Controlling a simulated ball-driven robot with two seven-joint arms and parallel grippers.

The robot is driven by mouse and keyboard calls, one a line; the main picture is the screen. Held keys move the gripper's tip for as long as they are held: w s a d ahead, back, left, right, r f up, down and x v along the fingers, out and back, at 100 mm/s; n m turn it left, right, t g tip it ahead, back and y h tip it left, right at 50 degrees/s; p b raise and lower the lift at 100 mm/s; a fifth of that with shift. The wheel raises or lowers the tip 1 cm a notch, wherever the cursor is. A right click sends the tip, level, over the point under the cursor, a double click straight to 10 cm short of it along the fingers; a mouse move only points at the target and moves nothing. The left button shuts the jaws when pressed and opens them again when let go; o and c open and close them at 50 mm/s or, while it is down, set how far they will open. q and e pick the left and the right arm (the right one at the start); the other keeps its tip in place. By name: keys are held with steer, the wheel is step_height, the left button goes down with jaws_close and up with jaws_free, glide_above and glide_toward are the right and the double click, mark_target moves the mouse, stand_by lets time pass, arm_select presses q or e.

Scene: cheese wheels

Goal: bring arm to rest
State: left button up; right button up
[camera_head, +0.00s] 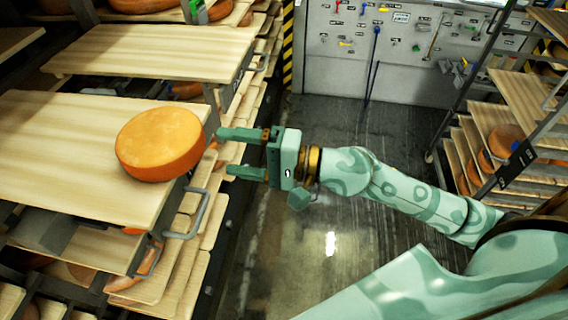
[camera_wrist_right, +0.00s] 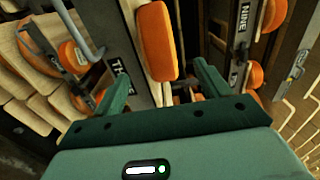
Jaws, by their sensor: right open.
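My right gripper (camera_head: 232,153) is open and empty in the head view. Its arm comes in from the right, and its two fingers point left toward an orange cheese wheel (camera_head: 160,143). The wheel lies flat near the right edge of a wooden shelf board (camera_head: 60,185), just left of the fingertips. In the wrist view the right gripper (camera_wrist_right: 160,78) has its fingers spread wide. The cheese wheel (camera_wrist_right: 157,42) shows beyond and between them, apart from them. My left gripper is not in view.
A metal handle (camera_head: 190,215) sticks out from the left rack below the gripper. Another rack with cheese wheels (camera_head: 505,140) stands at the right. The aisle floor (camera_head: 335,215) between them is clear. A tool wall (camera_head: 400,50) closes the far end.

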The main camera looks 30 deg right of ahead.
steer(key=b+v, duration=0.6)
steer(key=v, duration=0.2)
steer(key=w+d+f+m+t+h, duration=0.2)
steer(key=w+d+f+m+h, duration=0.3)
steer(key=d+f+m, duration=0.75)
steer(key=w+d+f+m+t+h, duration=0.2)
steer(key=w+d+f+m+h, duration=0.5)
steer(key=m, duration=1.1)
steer(key=s+d+f+m+g+h, duration=0.2)
steer(key=s+d+f+m, duration=0.2)
steer(key=d+f+m, duration=0.4)
steer(key=s+d+f+m+g+h, duration=0.1)
steer(key=s+d+f+m, duration=0.25)
steer(key=f+m, duration=0.45)
steer(key=s+a+f+m+g+h+b, duration=0.2)
steer(key=s+f+m+g, duration=0.7)
steer(key=s+f, duration=1.35)
steer(key=s+a+f+m+g+y, duration=0.1)
steer(key=s+a+f+m, duration=0.1)
steer(key=s+a+f, duration=0.2)
steer(key=s+a+f+m+g+y, duration=0.1)
steer(key=s+a+f+m, duration=0.2)
steer(key=s+a, duration=0.7)
steer(key=a+f, duration=0.2)
steer(key=a, duration=0.4)
steer(key=shift+s+a+y, duration=0.25)
steer(key=shift+y, duration=0.05)
